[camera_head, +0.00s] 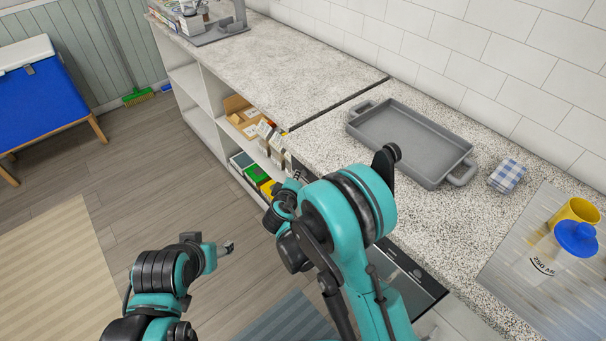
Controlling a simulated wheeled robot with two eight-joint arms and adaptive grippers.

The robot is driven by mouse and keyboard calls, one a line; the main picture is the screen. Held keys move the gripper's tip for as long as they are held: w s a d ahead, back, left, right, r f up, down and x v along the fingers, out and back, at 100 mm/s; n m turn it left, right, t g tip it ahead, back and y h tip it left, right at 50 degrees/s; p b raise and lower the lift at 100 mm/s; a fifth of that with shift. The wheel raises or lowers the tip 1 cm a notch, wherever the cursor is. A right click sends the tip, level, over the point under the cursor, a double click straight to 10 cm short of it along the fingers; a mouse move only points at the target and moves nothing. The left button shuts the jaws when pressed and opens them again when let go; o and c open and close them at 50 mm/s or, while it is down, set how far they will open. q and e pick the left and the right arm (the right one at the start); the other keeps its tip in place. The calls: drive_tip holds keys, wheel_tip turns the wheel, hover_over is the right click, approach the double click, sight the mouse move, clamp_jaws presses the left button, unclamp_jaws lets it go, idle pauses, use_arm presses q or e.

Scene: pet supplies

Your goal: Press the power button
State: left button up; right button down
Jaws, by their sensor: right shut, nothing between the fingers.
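No power button can be made out in the head view. A dark-fronted appliance (413,274) is set under the speckled counter, and my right arm hides much of its front. My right gripper (296,177) is small in the picture, close to the counter's front edge near the shelf end. It is shut and holds nothing. My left gripper (229,247) is over the floor at the lower middle, away from the counter. Its fingers are too small to tell open from shut.
A grey tray (410,141) and a checked cloth (507,176) lie on the counter. A yellow cup (577,211) and a blue-lidded bottle (552,257) stand at the right. Open shelves (207,107) hold boxes. The floor at left is mostly clear.

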idle(0.5)
drive_tip(key=shift+w+d, duration=0.3)
drive_tip(key=shift+d, duration=0.1)
drive_tip(key=shift+s+a+b, duration=0.1)
drive_tip(key=shift+a+b, duration=0.05)
drive_tip(key=shift+b, duration=0.15)
drive_tip(key=shift+s+a, duration=0.2)
drive_tip(key=s+a, duration=0.3)
drive_tip(key=a, duration=0.2)
drive_tip(key=shift+s+b, duration=0.25)
drive_tip(key=shift+b, duration=0.1)
idle(0.6)
